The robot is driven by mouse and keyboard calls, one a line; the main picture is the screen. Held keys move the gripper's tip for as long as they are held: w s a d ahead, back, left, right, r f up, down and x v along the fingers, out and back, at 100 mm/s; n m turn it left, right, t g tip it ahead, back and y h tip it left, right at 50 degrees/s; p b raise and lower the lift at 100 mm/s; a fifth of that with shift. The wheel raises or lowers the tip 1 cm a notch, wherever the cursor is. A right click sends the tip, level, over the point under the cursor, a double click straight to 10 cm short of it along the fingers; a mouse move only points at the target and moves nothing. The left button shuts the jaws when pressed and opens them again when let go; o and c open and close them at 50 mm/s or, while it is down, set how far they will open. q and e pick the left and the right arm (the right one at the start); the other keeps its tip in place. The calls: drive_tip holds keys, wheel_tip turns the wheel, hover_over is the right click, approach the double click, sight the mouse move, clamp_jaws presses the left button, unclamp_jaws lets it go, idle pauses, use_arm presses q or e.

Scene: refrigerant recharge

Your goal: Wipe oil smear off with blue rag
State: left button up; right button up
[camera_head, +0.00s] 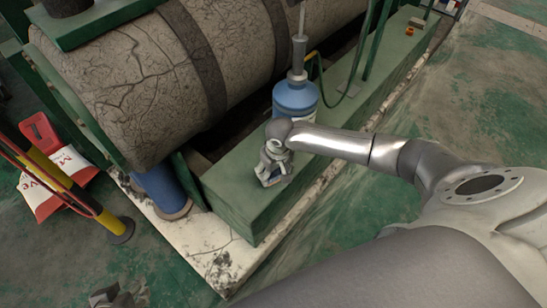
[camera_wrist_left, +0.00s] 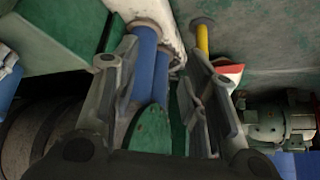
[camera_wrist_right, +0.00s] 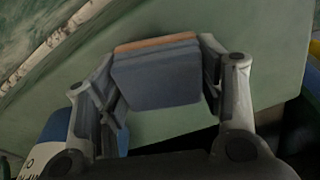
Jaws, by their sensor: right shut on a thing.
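The blue rag (camera_wrist_right: 157,75) is a folded blue-grey pad with an orange edge, between the fingers of my right gripper (camera_wrist_right: 158,60) in the right wrist view. That gripper is shut on it. In the head view my right gripper (camera_head: 273,168) is at the top of the green beam (camera_head: 228,205), beside the blue bottle; the rag is hidden or too small there. I cannot tell whether the rag touches the beam. No oil smear can be made out clearly. My left gripper (camera_wrist_left: 152,72) is open and empty in the left wrist view; a grey part of it (camera_head: 115,296) shows at the head view's lower left.
A blue bottle (camera_head: 296,98) stands on the beam, just behind my right gripper. A cracked grey tank (camera_head: 130,75) lies behind the beam. A yellow-black post (camera_head: 70,185) and a red-white sign (camera_head: 52,188) stand left. Green floor (camera_head: 440,100) at right is clear.

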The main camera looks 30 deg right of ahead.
use_arm(q)
drive_tip(key=shift+s+a+g+p, duration=1)
drive_tip(key=shift+s+g, duration=0.6)
drive_tip(key=shift+s, duration=1.3)
use_arm(e)
drive_tip(key=shift+r, duration=0.8)
drive_tip(key=shift+r+p, duration=0.6)
drive_tip(key=shift+p, duration=0.15)
drive_tip(key=shift+r+p, duration=0.7)
drive_tip(key=shift+p, duration=0.1)
drive_tip(key=shift+r+p, duration=0.5)
drive_tip(key=shift+p, duration=0.15)
use_arm(q)
wheel_tip(320, 180, down, 18)
drive_tip(key=a+g+p, duration=0.1)
drive_tip(key=shift+s+f+y, duration=0.15)
drive_tip(key=shift+s+y, duration=0.1)
drive_tip(key=shift+y, duration=0.15)
use_arm(e)
drive_tip(key=shift+r, duration=0.55)
